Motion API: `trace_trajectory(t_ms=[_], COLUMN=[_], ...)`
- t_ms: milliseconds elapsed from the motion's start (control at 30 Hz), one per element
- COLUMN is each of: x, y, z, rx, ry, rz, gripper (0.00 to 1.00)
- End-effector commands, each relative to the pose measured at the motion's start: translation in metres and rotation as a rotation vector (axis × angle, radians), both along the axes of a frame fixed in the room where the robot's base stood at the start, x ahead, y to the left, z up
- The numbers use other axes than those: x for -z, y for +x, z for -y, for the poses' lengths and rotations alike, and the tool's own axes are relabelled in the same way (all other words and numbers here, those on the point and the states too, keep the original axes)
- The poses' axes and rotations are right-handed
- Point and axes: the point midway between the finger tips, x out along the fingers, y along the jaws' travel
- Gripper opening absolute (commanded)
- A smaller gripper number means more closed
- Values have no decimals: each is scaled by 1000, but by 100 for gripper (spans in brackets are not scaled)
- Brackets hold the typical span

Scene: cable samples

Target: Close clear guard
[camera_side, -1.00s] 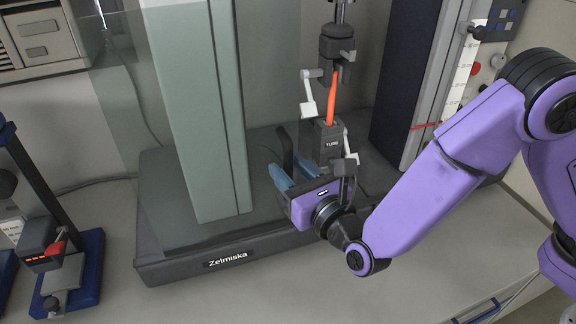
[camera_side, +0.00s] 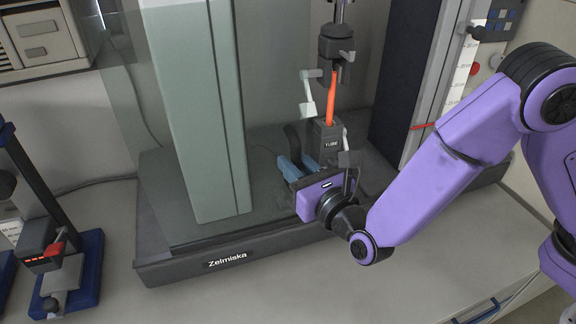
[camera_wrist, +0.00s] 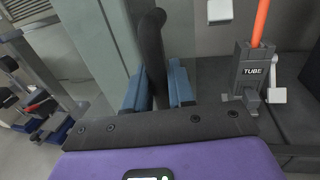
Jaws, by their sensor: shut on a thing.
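The clear guard (camera_side: 120,85) is a see-through panel on the left of the test machine in the side view. A dark curved handle (camera_side: 293,138) stands in front of the machine's clamps, and it also shows upright in the wrist view (camera_wrist: 152,45). My gripper (camera_side: 299,166) is shut on this handle, with a blue finger on each side, as the wrist view (camera_wrist: 157,93) shows. The handle's lower part is hidden by my gripper. Where the handle joins the guard is not clear.
An orange tube (camera_side: 332,98) runs between the upper clamp (camera_side: 336,50) and the lower clamp marked TUBE (camera_side: 327,140), close beside my gripper. White levers stick out from the clamps. A pale green column (camera_side: 196,110) stands to the left. The bench in front is clear.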

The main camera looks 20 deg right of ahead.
Motion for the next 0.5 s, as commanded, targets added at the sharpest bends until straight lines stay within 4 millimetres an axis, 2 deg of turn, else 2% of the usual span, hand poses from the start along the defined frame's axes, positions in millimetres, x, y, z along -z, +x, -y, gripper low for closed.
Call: trace_trajectory(t_ms=[167, 400, 500], x=[1, 1, 1], y=[0, -1, -1], z=[42, 112, 134], rx=[3, 3, 3], ry=[-5, -5, -4], rz=[-2, -3, -3], gripper=[0, 0, 0])
